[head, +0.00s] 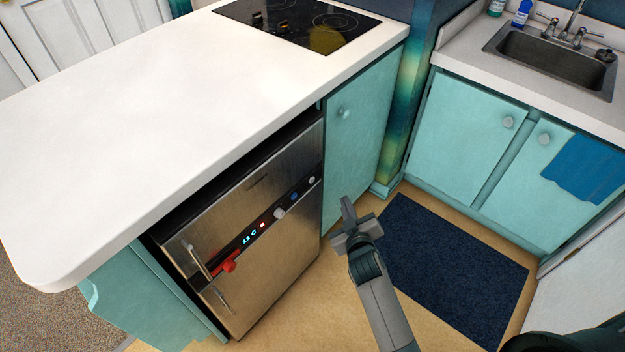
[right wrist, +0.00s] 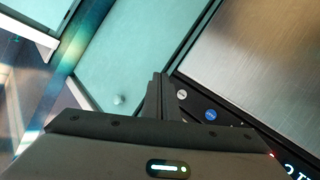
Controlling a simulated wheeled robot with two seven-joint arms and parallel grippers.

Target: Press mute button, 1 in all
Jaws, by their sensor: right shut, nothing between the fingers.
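A stainless-steel appliance (head: 285,255) stands under the white counter, with a dark control strip across its front. The strip carries a lit display (head: 250,236), a small red light (head: 262,225), a pale knob (head: 279,213), a blue button (head: 294,195) and a grey button (head: 311,180). I cannot read which one is mute. My right gripper (head: 347,208) is shut and empty, in front of the appliance's right side. In the right wrist view the shut fingertips (right wrist: 160,84) appear beside the grey button (right wrist: 182,94) and the blue button (right wrist: 210,115); contact cannot be told. My left gripper is not in view.
A red handle (head: 229,263) sticks out at the strip's left. The white counter (head: 150,90) overhangs the appliance. A teal cabinet door (head: 355,140) adjoins it on the right. A dark mat (head: 450,265) lies on the floor, with a sink (head: 550,60) behind.

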